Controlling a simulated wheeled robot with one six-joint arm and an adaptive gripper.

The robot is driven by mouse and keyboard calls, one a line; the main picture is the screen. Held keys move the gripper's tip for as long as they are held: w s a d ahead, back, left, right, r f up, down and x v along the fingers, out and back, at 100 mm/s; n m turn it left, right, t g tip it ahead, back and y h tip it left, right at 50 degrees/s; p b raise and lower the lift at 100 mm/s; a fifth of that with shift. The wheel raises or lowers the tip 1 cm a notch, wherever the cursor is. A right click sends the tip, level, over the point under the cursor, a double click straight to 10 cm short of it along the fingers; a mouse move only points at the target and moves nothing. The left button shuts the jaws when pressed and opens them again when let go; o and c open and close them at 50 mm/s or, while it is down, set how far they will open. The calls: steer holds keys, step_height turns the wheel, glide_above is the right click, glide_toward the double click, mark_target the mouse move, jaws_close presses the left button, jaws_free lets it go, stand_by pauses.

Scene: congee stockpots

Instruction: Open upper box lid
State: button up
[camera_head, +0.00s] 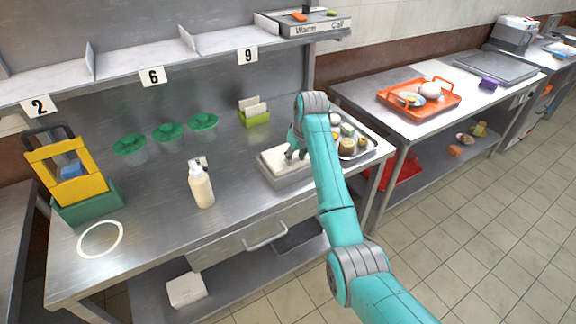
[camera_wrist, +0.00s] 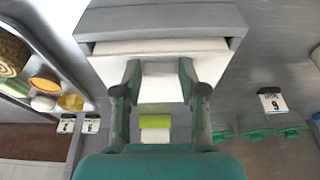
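The upper box (camera_head: 288,178) is a grey box with a pale, whitish lid (camera_head: 272,160), standing on the steel counter. The lid lies flat on it and looks closed. In the wrist view the grey box (camera_wrist: 215,22) fills the top, with a white strip of lid (camera_wrist: 110,47) along its edge. My gripper (camera_head: 294,154) is at the lid, pointing down.
A tray of food (camera_head: 362,148) stands close to the right of the box. A lime holder with white cards (camera_head: 258,118) stands behind it. A white bottle (camera_head: 201,186) is to the left. A drawer handle (camera_head: 266,238) sticks out below. Another white box (camera_head: 186,290) lies on the lower shelf.

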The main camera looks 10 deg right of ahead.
steer(key=shift+c, duration=0.5)
steer(key=shift+r, duration=0.2)
